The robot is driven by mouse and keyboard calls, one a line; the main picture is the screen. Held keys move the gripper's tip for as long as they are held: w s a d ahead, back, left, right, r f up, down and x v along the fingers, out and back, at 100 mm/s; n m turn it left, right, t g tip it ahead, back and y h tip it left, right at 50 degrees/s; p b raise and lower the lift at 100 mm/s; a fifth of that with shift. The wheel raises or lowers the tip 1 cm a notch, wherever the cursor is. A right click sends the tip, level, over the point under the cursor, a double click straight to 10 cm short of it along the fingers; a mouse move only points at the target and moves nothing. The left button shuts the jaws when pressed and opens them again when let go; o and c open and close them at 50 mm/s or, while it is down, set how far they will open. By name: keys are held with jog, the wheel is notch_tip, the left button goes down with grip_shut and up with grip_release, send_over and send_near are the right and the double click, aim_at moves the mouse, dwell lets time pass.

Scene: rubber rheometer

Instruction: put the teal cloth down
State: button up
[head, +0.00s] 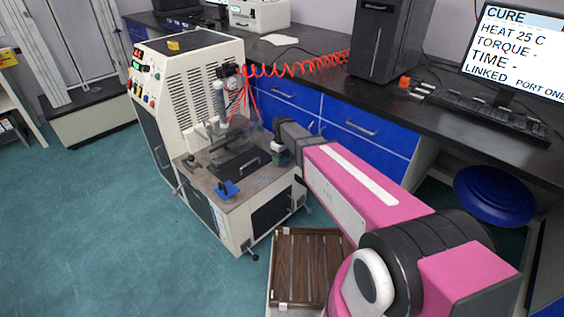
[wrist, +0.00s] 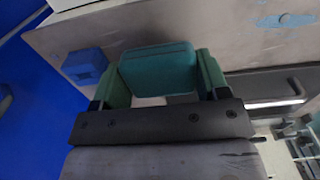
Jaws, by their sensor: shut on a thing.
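The teal cloth (wrist: 158,68) is a folded pad held between the two green fingers of my gripper (wrist: 160,85) in the wrist view. My gripper is shut on it. In the head view my gripper (head: 281,153) is at the right side of the rheometer's worktop (head: 245,195), and the cloth is too small to make out clearly there. In the wrist view the metal top (wrist: 220,40) lies beyond the cloth; I cannot tell whether the cloth touches it. A flat teal-blue patch (wrist: 285,20) shows on that metal top.
A blue block (head: 228,188) sits at the worktop's front edge; it also shows in the wrist view (wrist: 85,66). A dark plate with a handle (head: 240,163) is in the middle of the worktop. A red coiled hose (head: 300,69) runs behind. A wooden slatted rack (head: 305,265) stands below.

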aim_at(283, 157)
jog(key=shift+f, duration=1.2)
jog(key=shift+f, duration=0.1)
jog(key=o, duration=1)
jog(key=shift+o, duration=0.2)
notch_tip(283, 157, up, 12)
jog(key=shift+f, duration=0.1)
jog(key=shift+s+d, duration=0.2)
jog(key=shift+d, duration=0.1)
jog(key=s+d+f+m, duration=0.2)
jog(key=s+d+m, duration=0.7)
jog(key=s+d, duration=1)
jog(key=d, duration=0.4)
jog(key=shift+m, duration=0.3)
